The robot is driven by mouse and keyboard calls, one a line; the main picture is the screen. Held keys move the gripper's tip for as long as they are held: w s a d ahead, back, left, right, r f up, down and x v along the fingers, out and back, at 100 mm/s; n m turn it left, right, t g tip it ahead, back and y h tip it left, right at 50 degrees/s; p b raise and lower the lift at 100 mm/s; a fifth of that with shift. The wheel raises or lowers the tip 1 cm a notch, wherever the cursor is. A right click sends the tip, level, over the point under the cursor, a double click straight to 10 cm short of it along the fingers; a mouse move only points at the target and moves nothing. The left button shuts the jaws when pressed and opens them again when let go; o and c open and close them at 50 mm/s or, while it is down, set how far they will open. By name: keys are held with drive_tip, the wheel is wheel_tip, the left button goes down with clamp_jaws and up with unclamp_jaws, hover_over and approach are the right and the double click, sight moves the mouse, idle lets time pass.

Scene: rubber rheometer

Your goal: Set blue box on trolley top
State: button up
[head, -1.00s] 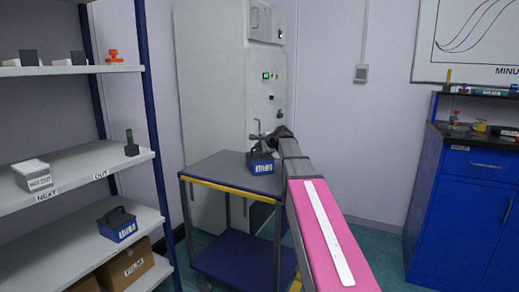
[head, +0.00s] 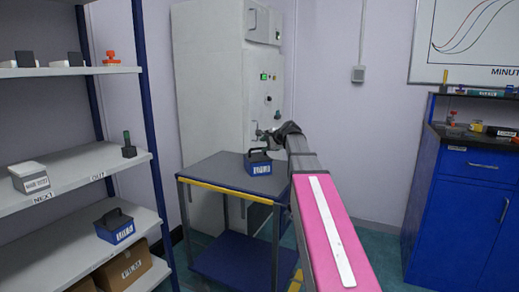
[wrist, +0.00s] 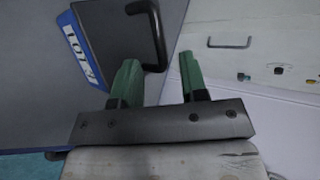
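A blue box (head: 258,163) with a black top and handle and a white label sits upright on the grey trolley top (head: 213,167). In the wrist view the blue box (wrist: 82,48) is at the upper left, with its black handle near the left finger. My gripper (head: 263,136) is just above and to the right of the box in the head view. In the wrist view my gripper (wrist: 158,75) has its two green fingers apart, with nothing between them. The handle appears to lie outside the fingers; whether it touches the left one I cannot tell.
A second blue box (head: 115,227) sits on the lower shelf at left. A white rheometer cabinet (head: 215,100) stands right behind the trolley. A blue bench cabinet (head: 460,205) is at right. The front of the trolley top is clear.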

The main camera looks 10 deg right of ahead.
drive_tip(key=shift+v, duration=2.75)
drive_tip(key=shift+c, duration=0.3)
